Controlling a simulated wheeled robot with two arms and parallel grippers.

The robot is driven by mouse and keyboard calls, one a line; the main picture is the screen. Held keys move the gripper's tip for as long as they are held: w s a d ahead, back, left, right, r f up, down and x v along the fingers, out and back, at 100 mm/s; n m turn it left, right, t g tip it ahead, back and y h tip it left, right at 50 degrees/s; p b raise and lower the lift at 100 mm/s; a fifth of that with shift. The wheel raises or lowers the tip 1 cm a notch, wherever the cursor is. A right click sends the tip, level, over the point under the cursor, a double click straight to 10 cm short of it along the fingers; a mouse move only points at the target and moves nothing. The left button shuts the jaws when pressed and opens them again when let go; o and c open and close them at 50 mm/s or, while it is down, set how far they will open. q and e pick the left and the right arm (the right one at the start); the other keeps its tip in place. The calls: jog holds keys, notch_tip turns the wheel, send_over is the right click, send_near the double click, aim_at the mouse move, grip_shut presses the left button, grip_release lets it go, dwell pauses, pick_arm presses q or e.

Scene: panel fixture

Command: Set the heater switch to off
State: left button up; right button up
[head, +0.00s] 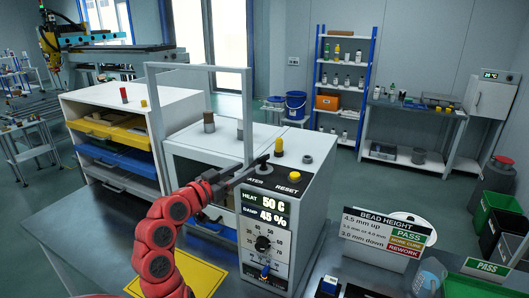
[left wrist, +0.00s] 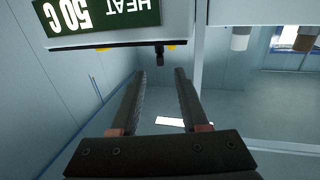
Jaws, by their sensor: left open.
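The heater switch (head: 264,169) stands on top of the white control box (head: 318,152), behind a label partly covered so that only "ATER" reads. My left gripper (head: 262,161) reaches in from the left over the box top, with its dark fingers at the switch. In the left wrist view, which is upside down, the open fingers (left wrist: 160,73) point at a small dark switch lever (left wrist: 159,52). The lever lines up with the gap, just beyond the tips, and looks apart from both fingers. Which position it is set to cannot be told. My right gripper is not in view.
A yellow button (head: 279,147) and RESET label are close to the switch. The box front has a display (head: 266,209) reading HEAT 50 C and DAMP 45 %, and a dial (head: 262,243). A grey frame (head: 247,110) rises behind. A bead height sign (head: 385,237) stands right.

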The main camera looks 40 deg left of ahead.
aim_at(258, 161)
pick_arm(q)
jog(key=w+p, duration=0.3)
jog(key=w, duration=0.6)
jog(key=shift+w, duration=0.35)
jog(key=shift+s, duration=0.1)
grip_shut()
jog(key=shift+d, duration=0.1)
